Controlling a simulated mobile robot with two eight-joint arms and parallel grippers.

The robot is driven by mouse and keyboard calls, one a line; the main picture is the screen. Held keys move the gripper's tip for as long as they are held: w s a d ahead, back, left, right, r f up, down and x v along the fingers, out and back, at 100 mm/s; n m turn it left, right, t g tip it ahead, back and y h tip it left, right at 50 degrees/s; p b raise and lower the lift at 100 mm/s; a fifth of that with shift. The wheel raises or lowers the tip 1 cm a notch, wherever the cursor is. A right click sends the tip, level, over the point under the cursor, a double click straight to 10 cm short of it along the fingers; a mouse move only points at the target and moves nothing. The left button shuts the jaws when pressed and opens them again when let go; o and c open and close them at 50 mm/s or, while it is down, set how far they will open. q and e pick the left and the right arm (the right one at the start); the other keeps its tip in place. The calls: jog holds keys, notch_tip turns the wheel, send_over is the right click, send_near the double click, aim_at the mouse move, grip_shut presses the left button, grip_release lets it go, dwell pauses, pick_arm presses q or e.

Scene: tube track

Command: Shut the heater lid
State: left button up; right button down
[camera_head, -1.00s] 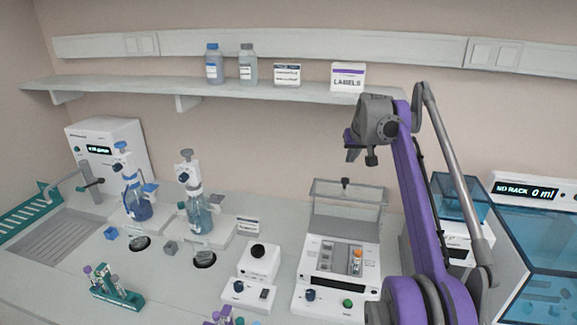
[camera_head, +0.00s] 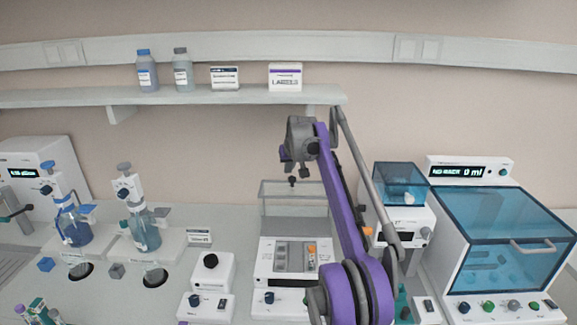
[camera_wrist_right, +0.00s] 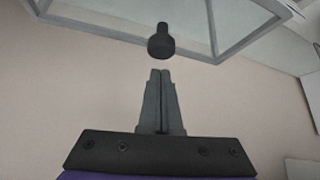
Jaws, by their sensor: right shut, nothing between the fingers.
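The heater (camera_head: 268,277) is a white block unit on the bench with a grey well block and an orange-capped tube (camera_head: 311,249) in it. Its clear lid (camera_head: 283,213) stands raised at the back, with a dark knob (camera_head: 292,181) on its top edge. The lid frame also shows in the right wrist view (camera_wrist_right: 110,27), with the knob (camera_wrist_right: 161,42) just beyond my fingertips. My right gripper (camera_head: 285,163) is shut and empty, above and close to the knob, apart from it in the wrist view (camera_wrist_right: 160,72). My left gripper is not in view.
To the right stand a small machine with a blue clear cover (camera_head: 400,183) and a large blue-lidded unit (camera_head: 515,240). Left are dispenser bottles (camera_head: 143,232) and a small white device (camera_head: 210,272). A shelf (camera_head: 180,96) runs behind, above the heater.

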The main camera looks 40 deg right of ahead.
jog(key=shift+s+a, duration=0.25)
jog(key=shift+s, duration=0.35)
jog(key=shift+s+a, duration=0.2)
jog(key=shift+s, duration=0.35)
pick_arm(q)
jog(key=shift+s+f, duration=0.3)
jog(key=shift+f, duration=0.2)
pick_arm(e)
jog(key=shift+w, duration=0.1)
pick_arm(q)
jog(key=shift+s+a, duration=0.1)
